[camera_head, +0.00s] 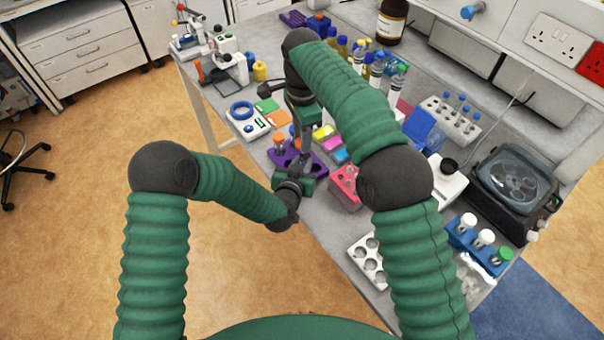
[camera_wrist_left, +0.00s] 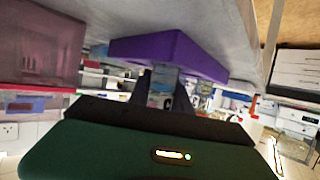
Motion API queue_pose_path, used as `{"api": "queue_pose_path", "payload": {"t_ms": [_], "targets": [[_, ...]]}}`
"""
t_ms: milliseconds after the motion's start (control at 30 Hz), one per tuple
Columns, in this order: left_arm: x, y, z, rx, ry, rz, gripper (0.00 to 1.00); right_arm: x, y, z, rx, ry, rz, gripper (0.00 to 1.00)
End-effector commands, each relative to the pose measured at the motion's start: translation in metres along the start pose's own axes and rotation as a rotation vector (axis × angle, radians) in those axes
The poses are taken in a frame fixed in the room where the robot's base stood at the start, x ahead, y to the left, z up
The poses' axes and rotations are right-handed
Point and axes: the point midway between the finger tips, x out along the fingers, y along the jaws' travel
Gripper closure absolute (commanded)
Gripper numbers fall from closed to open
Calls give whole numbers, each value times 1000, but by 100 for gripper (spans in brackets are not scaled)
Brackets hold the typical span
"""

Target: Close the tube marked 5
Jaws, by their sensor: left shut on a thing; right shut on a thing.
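A purple rack (camera_head: 313,163) stands near the table's front edge, and its underside and side fill the upper middle of the left wrist view (camera_wrist_left: 170,52). An orange-capped tube (camera_head: 280,143) stands in it. I cannot read any number on the tubes, nor tell whether the held tube has a cap.
A pink rack (camera_head: 346,187) and coloured boxes (camera_head: 325,133) stand right of the purple rack. A white tray with round holes (camera_head: 367,262) is nearer. A scale with a blue ring (camera_head: 243,117) is at left. A centrifuge (camera_head: 515,185) and blue tube rack (camera_head: 478,246) stand at right.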

Motion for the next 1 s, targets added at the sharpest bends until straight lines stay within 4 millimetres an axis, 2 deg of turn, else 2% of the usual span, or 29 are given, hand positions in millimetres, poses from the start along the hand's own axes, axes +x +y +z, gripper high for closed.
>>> {"api": "queue_pose_path", "payload": {"t_ms": [733, 1000], "targets": [[0, 0, 0, 0, -1, 0, 100, 1, 0, 0, 0, 0, 0, 100], [0, 0, 0, 0, -1, 0, 100, 37, -1, 4, -1, 3, -1, 100]]}}
